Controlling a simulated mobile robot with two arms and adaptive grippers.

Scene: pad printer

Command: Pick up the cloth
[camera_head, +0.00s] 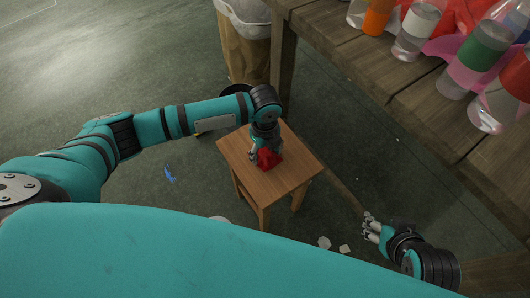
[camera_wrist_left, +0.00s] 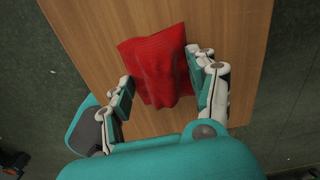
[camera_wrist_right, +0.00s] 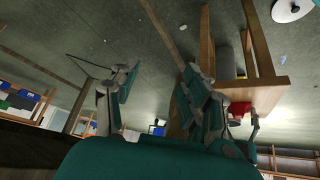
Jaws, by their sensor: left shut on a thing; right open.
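The red cloth (camera_head: 269,158) is on the small wooden stool (camera_head: 300,172). In the left wrist view the cloth (camera_wrist_left: 158,62) is bunched between the fingers of my left gripper (camera_wrist_left: 165,98). My left gripper (camera_head: 262,155) is shut on it, low over the stool top; I cannot tell whether the cloth is clear of the wood. My right gripper (camera_head: 371,228) is open and empty, off to the right of the stool. It also shows in the right wrist view (camera_wrist_right: 155,85), with its fingers apart and nothing between them.
A large wooden table (camera_head: 400,70) stands at the upper right with several bottles (camera_head: 420,22) on it. A bin (camera_head: 243,40) with a light liner stands behind the stool. A blue scrap (camera_head: 169,174) and pale scraps (camera_head: 324,243) lie on the floor. The floor left of the bin is clear.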

